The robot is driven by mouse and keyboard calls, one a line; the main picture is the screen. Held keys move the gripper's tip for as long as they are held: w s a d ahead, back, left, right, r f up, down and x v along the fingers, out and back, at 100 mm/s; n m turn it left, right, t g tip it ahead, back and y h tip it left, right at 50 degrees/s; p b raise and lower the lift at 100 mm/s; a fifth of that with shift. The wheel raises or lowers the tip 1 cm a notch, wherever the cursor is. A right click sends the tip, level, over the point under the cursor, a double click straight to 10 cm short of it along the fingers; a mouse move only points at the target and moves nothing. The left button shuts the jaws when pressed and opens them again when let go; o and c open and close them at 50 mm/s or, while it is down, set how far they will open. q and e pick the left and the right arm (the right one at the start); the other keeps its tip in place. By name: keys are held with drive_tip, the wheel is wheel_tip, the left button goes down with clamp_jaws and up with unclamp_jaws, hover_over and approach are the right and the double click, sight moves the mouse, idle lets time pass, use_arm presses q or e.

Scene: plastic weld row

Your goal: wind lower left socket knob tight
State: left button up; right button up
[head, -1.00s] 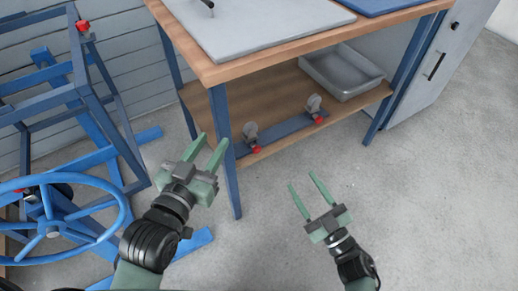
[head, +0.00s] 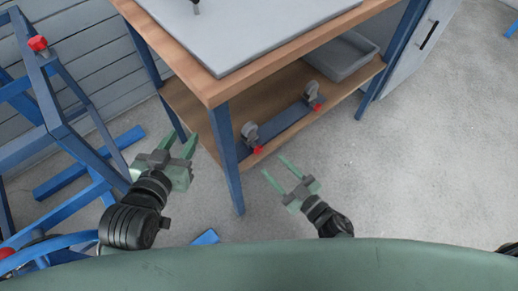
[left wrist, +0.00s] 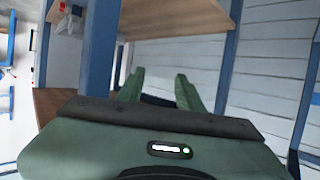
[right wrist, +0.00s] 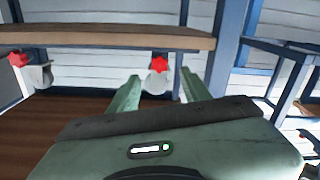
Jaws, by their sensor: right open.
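A blue bar (head: 278,127) on the workbench's lower shelf carries two grey round sockets with red knobs. The left knob (head: 258,150) sits below the left socket (head: 250,132), near the front leg; the right knob (head: 316,107) is further along. My right gripper (head: 274,164) is open and empty, its fingertips close to the left knob but apart from it. In the right wrist view that knob (right wrist: 160,64) shows just beyond and between the fingers, the other knob (right wrist: 17,60) at the left. My left gripper (head: 181,138) is open and empty, left of the front leg.
The bench's blue front leg (head: 227,160) stands between my grippers. A grey tray (head: 343,55) lies at the shelf's right end. A blue frame (head: 62,120) with another red knob (head: 38,43) stands at the left.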

sight(260, 151)
drive_tip(key=b+x, duration=0.1)
drive_tip(key=x, duration=0.4)
drive_tip(key=shift+w+a, duration=0.2)
drive_tip(key=shift+w, duration=0.05)
drive_tip(key=shift+w+a, duration=0.15)
drive_tip(key=shift+w, duration=0.1)
use_arm(q)
wheel_tip(260, 151, up, 7)
drive_tip(key=w+d+t+h, duration=0.1)
drive_tip(key=t, duration=0.3)
drive_tip(key=shift+w+d, duration=0.35)
drive_tip(key=shift+w, duration=0.05)
use_arm(e)
clamp_jaws()
